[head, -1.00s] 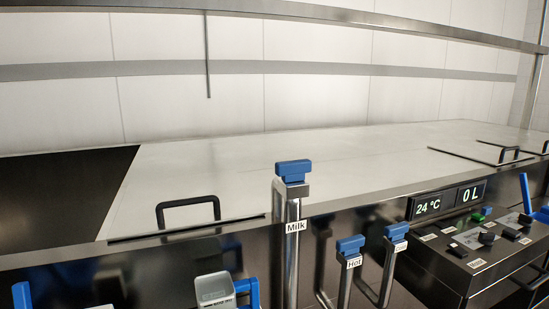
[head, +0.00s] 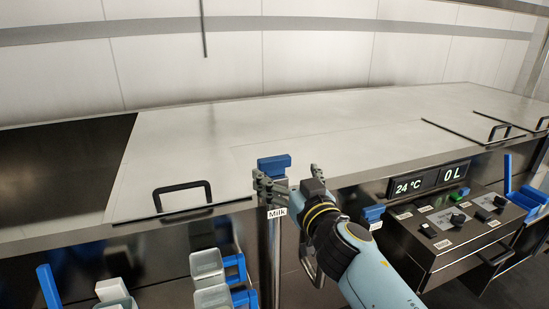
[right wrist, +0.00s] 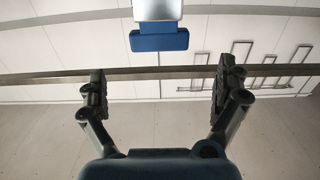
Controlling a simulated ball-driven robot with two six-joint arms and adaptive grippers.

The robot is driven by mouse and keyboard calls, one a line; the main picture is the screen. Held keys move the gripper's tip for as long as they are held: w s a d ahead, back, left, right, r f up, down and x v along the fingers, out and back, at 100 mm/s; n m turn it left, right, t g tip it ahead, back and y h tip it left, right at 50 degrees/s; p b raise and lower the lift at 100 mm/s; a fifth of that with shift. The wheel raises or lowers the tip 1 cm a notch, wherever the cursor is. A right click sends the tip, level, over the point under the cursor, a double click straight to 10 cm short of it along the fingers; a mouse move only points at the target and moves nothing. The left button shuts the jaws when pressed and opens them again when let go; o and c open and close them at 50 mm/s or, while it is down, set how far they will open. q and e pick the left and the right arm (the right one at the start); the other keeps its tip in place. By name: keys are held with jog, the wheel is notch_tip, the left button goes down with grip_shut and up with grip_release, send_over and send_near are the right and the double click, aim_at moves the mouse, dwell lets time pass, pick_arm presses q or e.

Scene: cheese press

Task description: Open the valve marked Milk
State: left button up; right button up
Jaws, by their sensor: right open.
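The valve marked Milk has a blue handle (head: 274,162) on top of an upright steel pipe, with a white Milk label (head: 277,212) below it. My right gripper (head: 290,178) is open at the handle, with one finger to its left and the other to its right, overlapping the valve top in the head view. In the right wrist view the blue handle (right wrist: 159,39) lies beyond the open, empty fingertips (right wrist: 160,85), between them sideways. I see no finger contact with the handle. My left gripper is not in view.
Another blue-handled valve (head: 372,213) stands right of my forearm, which hides the Hot valve. A control box (head: 450,235) with a display (head: 427,182) is at right. A steel lid (head: 300,130) lies behind. Grey containers with blue handles (head: 207,267) sit at lower left.

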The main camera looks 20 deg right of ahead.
aim_at(276, 162)
jog(key=w, duration=0.3)
jog(key=w+b, duration=0.1)
jog(key=w, duration=0.2)
jog(key=shift+w+a+f, duration=0.1)
jog(key=shift+w+f, duration=0.1)
jog(key=shift+w, duration=0.15)
jog(key=shift+w+r+b, duration=0.1)
jog(key=shift+w+b, duration=0.3)
jog(key=shift+w, duration=0.35)
jog(key=c, duration=1.2)
